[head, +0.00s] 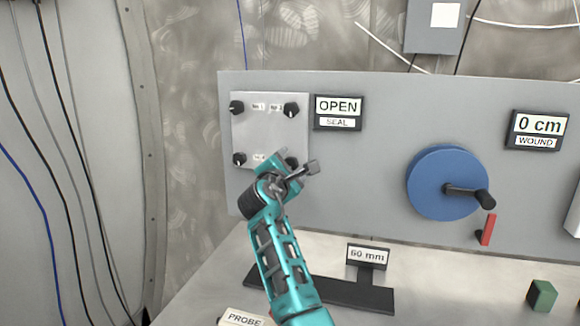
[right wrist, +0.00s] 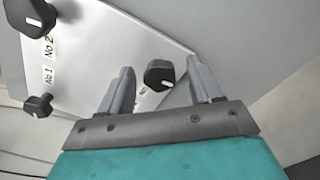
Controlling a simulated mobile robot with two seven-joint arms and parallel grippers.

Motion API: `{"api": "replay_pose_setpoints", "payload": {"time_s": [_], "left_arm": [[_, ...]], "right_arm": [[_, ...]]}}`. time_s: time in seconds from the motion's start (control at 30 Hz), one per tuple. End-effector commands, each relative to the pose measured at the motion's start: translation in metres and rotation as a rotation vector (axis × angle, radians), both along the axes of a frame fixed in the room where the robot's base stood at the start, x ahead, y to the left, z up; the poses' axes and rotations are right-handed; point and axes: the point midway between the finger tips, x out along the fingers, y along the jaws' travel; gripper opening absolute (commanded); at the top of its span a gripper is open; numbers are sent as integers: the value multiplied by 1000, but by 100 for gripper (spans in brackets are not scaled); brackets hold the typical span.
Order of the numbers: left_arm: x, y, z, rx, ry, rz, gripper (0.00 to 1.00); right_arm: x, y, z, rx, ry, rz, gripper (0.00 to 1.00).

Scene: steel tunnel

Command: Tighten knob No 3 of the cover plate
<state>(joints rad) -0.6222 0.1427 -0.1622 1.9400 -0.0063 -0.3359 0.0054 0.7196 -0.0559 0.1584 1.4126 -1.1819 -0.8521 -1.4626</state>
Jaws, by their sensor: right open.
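The grey cover plate (head: 270,130) is on the panel's left part, with a black knob at each corner. The lower right knob (head: 291,162), by its place No 3, is partly hidden by my right gripper (head: 300,171). In the right wrist view this knob (right wrist: 159,73) shows between the two open fingers, near their tips. I cannot tell whether they touch it. Its label is partly covered. Knob No 2 (right wrist: 30,16) and knob No 1 (right wrist: 38,105) show at the left there. A sign (head: 338,112) beside the plate reads OPEN, SEAL. My left gripper is not in view.
A blue crank wheel (head: 447,183) with a black handle is on the panel to the right. A red lever (head: 488,230) is below it. A 0 cm sign (head: 538,129) is at upper right. A 60 mm stand (head: 368,255) and a green block (head: 541,295) are on the bench.

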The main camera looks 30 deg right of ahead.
Motion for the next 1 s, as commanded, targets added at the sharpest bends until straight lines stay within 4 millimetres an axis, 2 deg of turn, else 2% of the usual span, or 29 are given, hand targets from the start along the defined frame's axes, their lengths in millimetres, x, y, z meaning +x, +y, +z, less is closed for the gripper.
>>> {"api": "replay_pose_setpoints", "payload": {"time_s": [0.07,0.67,1.0], "left_arm": [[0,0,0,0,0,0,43],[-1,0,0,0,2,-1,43],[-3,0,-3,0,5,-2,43]], "right_arm": [[0,0,0,0,0,0,64],[0,0,0,0,1,-1,8],[0,0,-1,36,-41,-1,8]]}}
